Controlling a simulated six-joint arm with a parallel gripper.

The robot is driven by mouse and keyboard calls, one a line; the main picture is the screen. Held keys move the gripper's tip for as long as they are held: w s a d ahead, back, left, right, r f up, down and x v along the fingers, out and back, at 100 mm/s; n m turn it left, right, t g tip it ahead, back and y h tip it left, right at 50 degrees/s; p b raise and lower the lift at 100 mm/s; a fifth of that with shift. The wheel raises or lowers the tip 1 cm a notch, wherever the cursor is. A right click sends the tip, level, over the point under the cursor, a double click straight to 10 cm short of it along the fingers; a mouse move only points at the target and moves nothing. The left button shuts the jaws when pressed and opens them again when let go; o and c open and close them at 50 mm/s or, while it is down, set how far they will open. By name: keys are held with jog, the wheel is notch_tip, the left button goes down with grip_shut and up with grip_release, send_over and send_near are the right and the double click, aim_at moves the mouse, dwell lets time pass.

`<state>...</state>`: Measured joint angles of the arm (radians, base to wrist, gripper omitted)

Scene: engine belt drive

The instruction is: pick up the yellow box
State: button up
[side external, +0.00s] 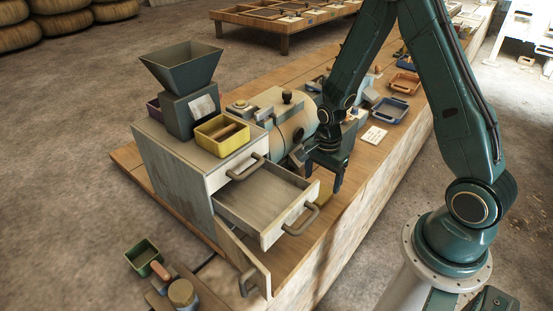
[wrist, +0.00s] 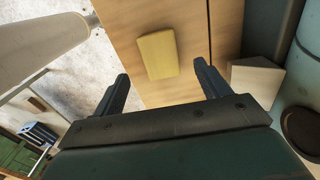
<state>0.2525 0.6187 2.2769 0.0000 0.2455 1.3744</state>
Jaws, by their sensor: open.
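A plain yellow box (wrist: 158,55) lies on the wooden bench top in the wrist view. It is just ahead of my gripper (wrist: 162,72), in line with the gap between the two fingers, and not held. In the side view my gripper (side external: 325,178) points down over the bench, to the right of the open drawer. A small yellowish patch beside the drawer front there may be the same box, mostly hidden by the drawer and the gripper. My gripper is open and empty.
A grey cabinet (side external: 178,178) has an open drawer (side external: 262,198) with a handle close to my gripper. A yellow open tray (side external: 222,135) stands on the cabinet beside a hopper (side external: 185,75). A machine (side external: 290,120) stands behind. A blue tray (side external: 390,110) lies to the right.

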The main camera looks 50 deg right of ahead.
aim_at(320, 193)
jog(key=shift+d+f, duration=0.1)
jog(key=shift+f, duration=2.5)
jog(key=c, duration=1.1)
